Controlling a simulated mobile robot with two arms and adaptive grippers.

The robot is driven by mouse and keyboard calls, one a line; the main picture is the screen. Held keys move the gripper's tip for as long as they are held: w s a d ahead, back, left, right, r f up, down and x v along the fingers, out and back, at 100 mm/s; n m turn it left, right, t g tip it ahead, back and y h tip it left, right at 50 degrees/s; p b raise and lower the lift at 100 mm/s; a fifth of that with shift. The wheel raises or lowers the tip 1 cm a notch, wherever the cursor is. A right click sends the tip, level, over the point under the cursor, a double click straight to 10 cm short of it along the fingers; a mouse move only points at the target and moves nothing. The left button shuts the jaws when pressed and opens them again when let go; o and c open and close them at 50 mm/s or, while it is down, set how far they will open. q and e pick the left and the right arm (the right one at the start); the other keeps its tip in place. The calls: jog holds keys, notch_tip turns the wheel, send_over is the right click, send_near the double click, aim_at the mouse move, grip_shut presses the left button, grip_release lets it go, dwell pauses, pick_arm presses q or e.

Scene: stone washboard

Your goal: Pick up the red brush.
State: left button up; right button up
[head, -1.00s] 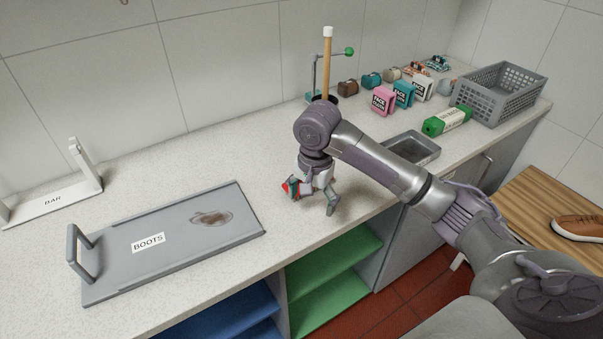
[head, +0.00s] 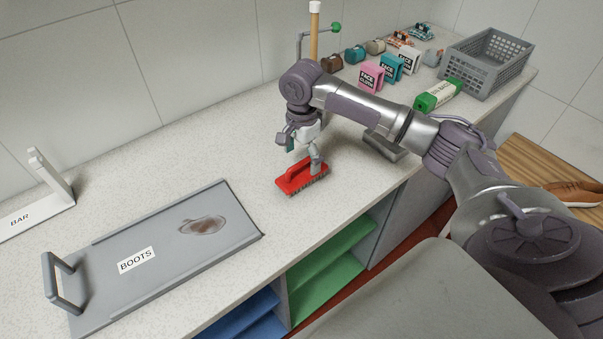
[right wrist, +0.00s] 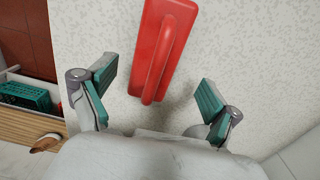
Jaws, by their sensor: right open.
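The red brush (head: 302,176) lies bristles down on the speckled counter, its raised handle on top. My right gripper (head: 302,158) is just behind and above it in the head view, with one finger overlapping the brush there. In the right wrist view the brush (right wrist: 164,50) lies beyond the fingertips, between the lines of the two fingers. My right gripper (right wrist: 158,86) is open and empty, its teal finger pads wide apart on either side. My left gripper is not in view.
A grey board (head: 100,285) labelled BOOTS with a brown stain lies left of the brush. A BAR stand (head: 45,195) is at far left. A grey crate (head: 487,62), a green carton (head: 438,94) and FACE boxes (head: 371,76) stand at the back right. Counter around the brush is clear.

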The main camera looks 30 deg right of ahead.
aim_at(302, 172)
jog(key=shift+s+a+f+p, duration=0.15)
jog(key=shift+f+p, duration=0.1)
jog(key=shift+f, duration=0.2)
jog(key=shift+s+d+f+p, duration=0.1)
jog(key=shift+s+f+p, duration=0.1)
jog(key=shift+f, duration=0.2)
notch_tip(302, 172, down, 3)
jog(key=shift+a+r, duration=0.1)
jog(key=shift+r, duration=0.1)
jog(key=shift+f, duration=0.45)
jog(key=shift+c, duration=1.4)
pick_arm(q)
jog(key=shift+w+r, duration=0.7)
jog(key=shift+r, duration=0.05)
pick_arm(e)
jog(key=c, duration=1)
